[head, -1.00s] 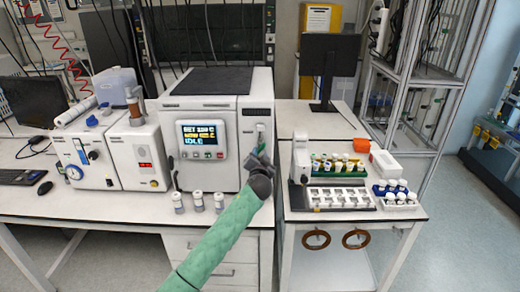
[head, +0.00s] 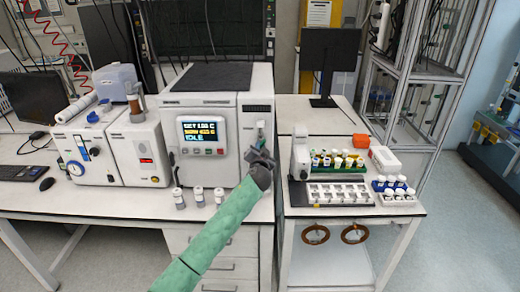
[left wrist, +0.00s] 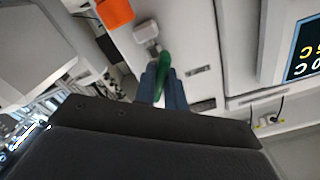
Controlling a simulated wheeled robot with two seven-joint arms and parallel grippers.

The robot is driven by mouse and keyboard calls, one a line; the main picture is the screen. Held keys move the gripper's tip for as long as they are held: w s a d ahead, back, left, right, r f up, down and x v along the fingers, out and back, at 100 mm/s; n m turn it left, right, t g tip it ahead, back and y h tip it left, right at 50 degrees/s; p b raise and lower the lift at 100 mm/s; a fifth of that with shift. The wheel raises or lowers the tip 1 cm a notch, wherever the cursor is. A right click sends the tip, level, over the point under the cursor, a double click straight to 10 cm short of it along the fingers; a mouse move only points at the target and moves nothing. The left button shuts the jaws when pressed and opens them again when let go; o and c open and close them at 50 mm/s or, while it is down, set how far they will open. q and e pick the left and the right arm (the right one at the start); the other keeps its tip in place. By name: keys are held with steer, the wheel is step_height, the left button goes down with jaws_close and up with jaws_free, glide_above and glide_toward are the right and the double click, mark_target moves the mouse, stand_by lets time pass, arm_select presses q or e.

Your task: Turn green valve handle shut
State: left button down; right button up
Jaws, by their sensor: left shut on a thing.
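The green valve handle (left wrist: 164,69) shows in the left wrist view, standing between the two bluish fingers of my left gripper (left wrist: 163,86). The fingers are shut on it. A light grey valve body (left wrist: 146,31) sits beside the handle's far end. In the head view my left gripper (head: 262,157) is at the right front of the white reactor unit (head: 212,92), and only a small bit of green shows above it. The gripper hides most of the handle there. The handle's exact angle is hard to tell. My right gripper is not in view.
The reactor's screen (head: 203,131) reads IDLE. Several small capped vials stand on the bench in front, left of my arm. A gap separates the tables.

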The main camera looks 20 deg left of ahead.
arm_select(q)
steer(key=shift+m, duration=5.3)
steer(key=c, duration=1.5)
jaws_free()
steer(key=shift+o, duration=0.2)
